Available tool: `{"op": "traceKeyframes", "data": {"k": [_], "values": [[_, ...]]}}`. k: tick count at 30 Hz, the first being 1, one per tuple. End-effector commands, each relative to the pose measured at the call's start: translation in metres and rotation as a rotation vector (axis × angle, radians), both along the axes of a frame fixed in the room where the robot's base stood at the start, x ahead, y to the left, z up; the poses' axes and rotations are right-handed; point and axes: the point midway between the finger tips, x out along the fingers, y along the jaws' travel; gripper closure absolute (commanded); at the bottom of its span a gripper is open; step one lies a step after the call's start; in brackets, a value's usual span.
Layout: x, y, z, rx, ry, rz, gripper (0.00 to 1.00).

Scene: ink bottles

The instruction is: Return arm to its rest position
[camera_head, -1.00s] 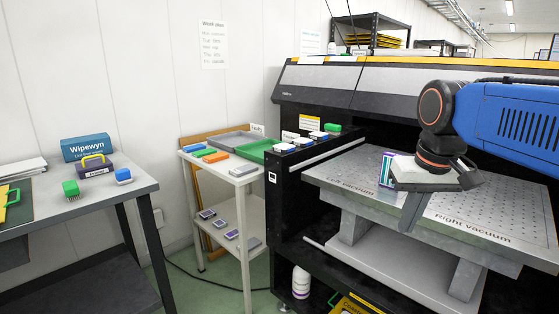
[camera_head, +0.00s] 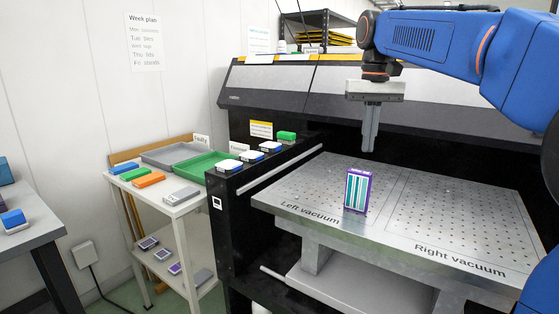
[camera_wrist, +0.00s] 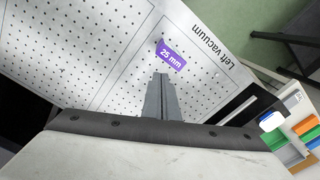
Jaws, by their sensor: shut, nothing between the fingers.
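My gripper (camera_head: 369,150) is shut and empty, pointing down above the printer bed (camera_head: 450,190), a grey perforated metal plate. It hangs above and slightly behind a small upright purple box (camera_head: 356,191) with light and teal stripes, clear of it. The box stands on the left vacuum area of the bed. In the wrist view, the shut fingers (camera_wrist: 161,82) lie just below the box's purple top (camera_wrist: 171,56), which reads "25 mm". My blue arm reaches in from the right.
The dark printer body (camera_head: 320,90) rises behind the bed. Several bottles or blocks stand on its left ledge. A white side table (camera_head: 172,208) holds a grey tray (camera_head: 172,153), a green tray (camera_head: 205,166) and coloured blocks. The bed's right half is clear.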

Motion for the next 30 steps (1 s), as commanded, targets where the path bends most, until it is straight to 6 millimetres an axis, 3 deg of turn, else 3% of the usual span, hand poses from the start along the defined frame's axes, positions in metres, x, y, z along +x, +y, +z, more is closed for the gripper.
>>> {"op": "traceKeyframes", "data": {"k": [8,21,30], "values": [[0.007,0.003,-0.003,-0.001,0.012,-0.001,1.0],[0.007,0.002,-0.049,-0.001,0.012,-0.001,1.0],[0.007,0.003,-0.062,-0.001,0.01,-0.001,1.0]]}}
